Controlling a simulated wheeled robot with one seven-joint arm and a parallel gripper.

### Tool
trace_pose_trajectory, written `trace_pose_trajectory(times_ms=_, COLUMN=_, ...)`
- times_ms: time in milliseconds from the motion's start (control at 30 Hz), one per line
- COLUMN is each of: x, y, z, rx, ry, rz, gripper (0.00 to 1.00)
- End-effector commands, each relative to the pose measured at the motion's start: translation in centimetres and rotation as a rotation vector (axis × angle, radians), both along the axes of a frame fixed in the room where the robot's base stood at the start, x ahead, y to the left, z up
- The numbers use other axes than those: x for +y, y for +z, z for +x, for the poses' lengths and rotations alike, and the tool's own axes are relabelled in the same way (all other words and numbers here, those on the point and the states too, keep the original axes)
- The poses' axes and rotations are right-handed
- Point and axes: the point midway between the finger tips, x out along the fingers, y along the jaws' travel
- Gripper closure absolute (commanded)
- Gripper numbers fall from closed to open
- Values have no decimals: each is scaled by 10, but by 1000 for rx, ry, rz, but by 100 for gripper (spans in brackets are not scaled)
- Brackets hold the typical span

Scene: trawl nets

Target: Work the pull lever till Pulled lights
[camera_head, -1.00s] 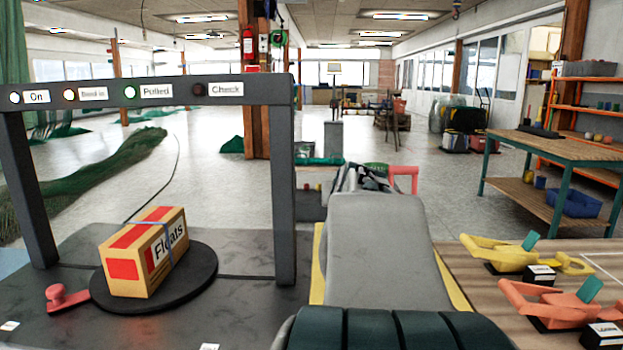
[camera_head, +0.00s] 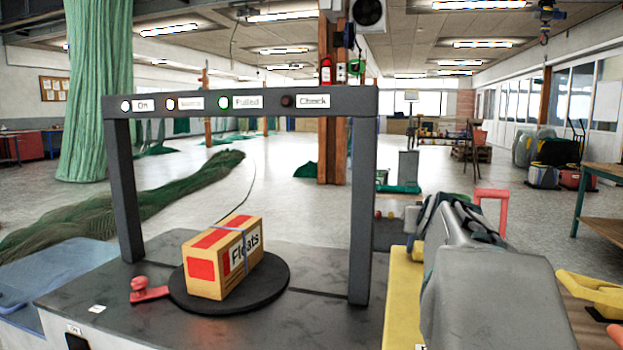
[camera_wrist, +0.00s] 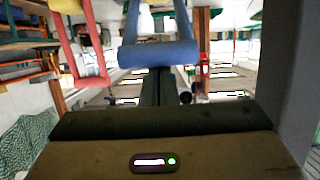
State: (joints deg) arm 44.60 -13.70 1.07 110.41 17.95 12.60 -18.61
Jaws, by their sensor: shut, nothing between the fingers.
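The machine's dark arch (camera_head: 240,102) carries a row of lamps. A Floats carton (camera_head: 222,262) with a blue band sits on a round black plate. No label tells which handle is the pull lever. A red upright handle (camera_head: 491,196) stands right of my arm; a red handle (camera_wrist: 84,45) and a blue handle (camera_wrist: 160,54) show in the wrist view. My gripper (camera_wrist: 158,75) is shut and empty near the blue bar; contact is unclear.
A small red lever (camera_head: 148,291) lies on the machine bed left of the plate. Green netting (camera_head: 110,210) lies on the floor at left; the floor behind is largely open.

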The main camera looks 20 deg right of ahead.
Motion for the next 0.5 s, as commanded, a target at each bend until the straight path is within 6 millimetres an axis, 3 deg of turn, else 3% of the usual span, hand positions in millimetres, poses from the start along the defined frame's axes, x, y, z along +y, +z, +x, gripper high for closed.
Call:
trace_pose_trajectory(times_ms=33, x=0, y=-7, z=0, rx=14, ry=2, rz=13, gripper=100)
trace_pose_trajectory(times_ms=167, x=-3, y=1, z=3, rx=13, ry=3, rz=14, gripper=100)
trace_pose_trajectory(times_ms=367, x=-13, y=32, z=18, rx=7, ry=10, rz=7, gripper=100)
trace_pose_trajectory(times_ms=500, x=4, y=42, z=-2, rx=1, ry=9, rz=1, gripper=100)
